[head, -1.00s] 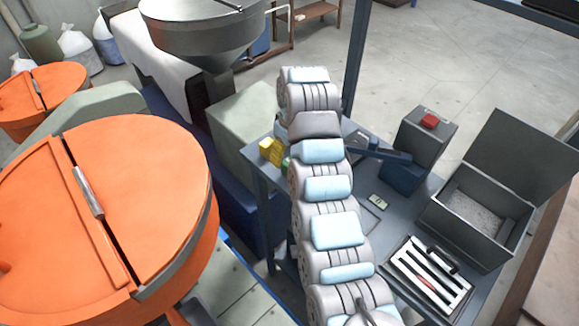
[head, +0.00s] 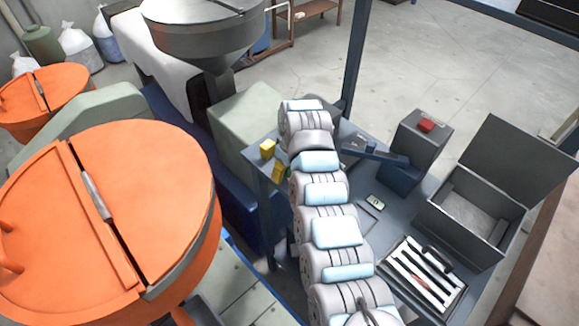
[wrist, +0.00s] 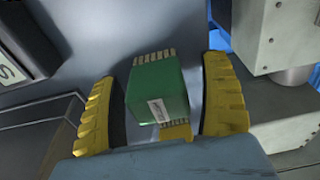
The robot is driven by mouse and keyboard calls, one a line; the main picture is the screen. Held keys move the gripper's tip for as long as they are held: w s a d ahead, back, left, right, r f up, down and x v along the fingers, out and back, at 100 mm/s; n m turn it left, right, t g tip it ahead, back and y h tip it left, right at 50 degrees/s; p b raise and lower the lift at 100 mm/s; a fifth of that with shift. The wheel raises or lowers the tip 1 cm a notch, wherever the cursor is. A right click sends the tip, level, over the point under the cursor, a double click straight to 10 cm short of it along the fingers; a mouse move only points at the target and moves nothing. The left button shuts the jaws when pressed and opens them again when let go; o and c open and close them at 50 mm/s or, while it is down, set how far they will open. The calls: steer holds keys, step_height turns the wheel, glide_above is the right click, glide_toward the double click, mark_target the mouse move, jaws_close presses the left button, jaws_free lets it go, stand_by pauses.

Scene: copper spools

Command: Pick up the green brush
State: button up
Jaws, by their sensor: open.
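The green brush (wrist: 158,90) is a green block with pale bristle tufts and a small white label. In the wrist view it lies between the two yellow fingers of my gripper (wrist: 159,70), with a visible gap on both sides. My gripper is open around it and does not hold it. A small yellow piece (wrist: 175,131) shows just below the brush, partly hidden by the gripper body. In the head view my arm reaches to the table's far left corner.
The dark table (head: 400,215) carries an open grey box (head: 470,215), a tray with white strips (head: 425,275) and a grey unit with a red button (head: 426,125). A large orange drum (head: 150,190) stands left. In the wrist view a grey machine part (wrist: 262,35) is close right.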

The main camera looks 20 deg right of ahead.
steer(key=c, duration=1.3)
step_height(320, 180, up, 10)
steer(key=b, duration=0.3)
steer(key=o, duration=0.3)
steer(key=shift+c, duration=0.7)
